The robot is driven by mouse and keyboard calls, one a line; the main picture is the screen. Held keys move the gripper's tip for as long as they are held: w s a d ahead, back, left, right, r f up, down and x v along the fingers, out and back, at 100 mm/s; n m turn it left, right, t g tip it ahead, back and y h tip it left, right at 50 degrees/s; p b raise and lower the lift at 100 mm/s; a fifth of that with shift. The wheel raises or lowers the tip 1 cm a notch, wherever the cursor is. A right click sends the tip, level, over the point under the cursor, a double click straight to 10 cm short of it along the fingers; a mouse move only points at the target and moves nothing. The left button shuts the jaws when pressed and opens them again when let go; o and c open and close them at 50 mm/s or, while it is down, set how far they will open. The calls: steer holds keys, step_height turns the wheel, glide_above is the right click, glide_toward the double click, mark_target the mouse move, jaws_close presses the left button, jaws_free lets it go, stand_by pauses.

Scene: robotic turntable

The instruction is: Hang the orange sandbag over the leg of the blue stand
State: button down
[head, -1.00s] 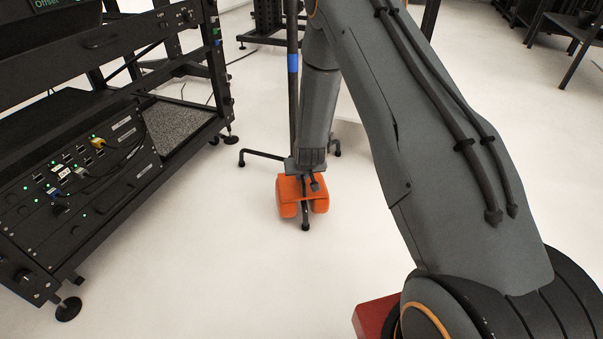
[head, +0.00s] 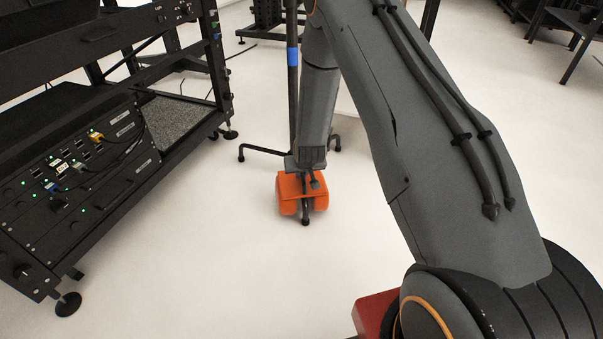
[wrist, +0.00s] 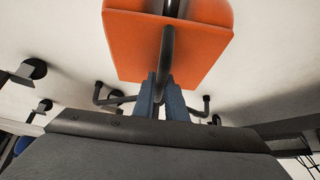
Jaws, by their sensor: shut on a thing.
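The orange sandbag (head: 290,190) has two pouches joined by a flap across the top. It straddles a front leg of the blue stand, with a pouch on each side; the leg's dark foot (head: 305,222) shows between them. The stand (head: 292,90) is a dark upright pole with a blue band and splayed legs. My gripper (head: 308,172) is at the bag's top, shut on its dark handle. In the wrist view the fingers (wrist: 164,88) close at the handle below the orange flap (wrist: 135,45). The flap's contact with the leg is hidden.
A black equipment rack (head: 120,150) with cables stands at the left, its feet near the stand's left leg (head: 262,153). My arm covers the right of the head view. White floor (head: 200,270) in front of the bag is clear. Dark furniture (head: 570,40) stands far right.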

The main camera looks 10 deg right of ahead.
steer(key=shift+f, duration=0.65)
stand_by(0.7)
steer(key=c, duration=1.7)
jaws_free()
